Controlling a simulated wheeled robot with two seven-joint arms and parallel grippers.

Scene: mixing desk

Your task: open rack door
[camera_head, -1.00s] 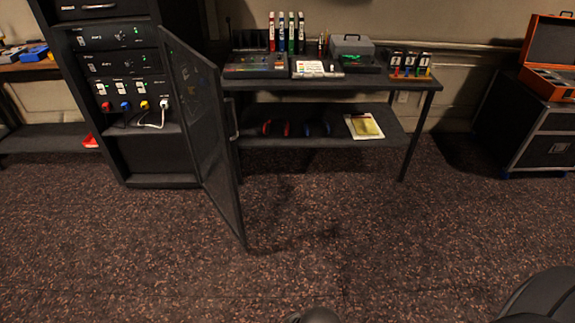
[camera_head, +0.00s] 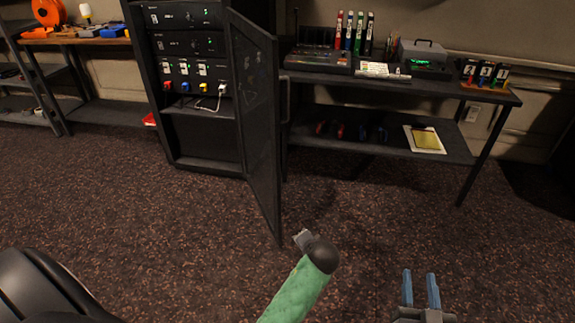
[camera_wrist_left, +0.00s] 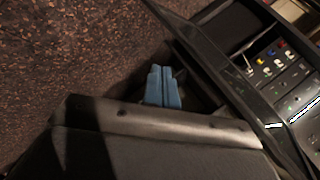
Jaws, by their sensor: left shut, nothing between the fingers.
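The black rack (camera_head: 205,162) stands left of centre in the head view. Its dark mesh door (camera_head: 257,120) is swung open, sticking out toward me from the rack's right side. The door's handle (camera_head: 285,130) is on its right face. My right gripper (camera_head: 420,290) is at the bottom right, its two blue fingers apart and empty, well away from the door. In the left wrist view my left gripper (camera_wrist_left: 163,85) has its blue fingers together with nothing between them. The rack's sockets and cables (camera_wrist_left: 265,62) show to its right. Contact with the door cannot be told.
A dark two-level table (camera_head: 310,79) stands right of the door, with markers, a grey case (camera_head: 422,52) and a yellow pad (camera_head: 426,139). A shelf unit (camera_head: 100,112) is at the far left. The floor (camera_head: 130,220) in front is clear.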

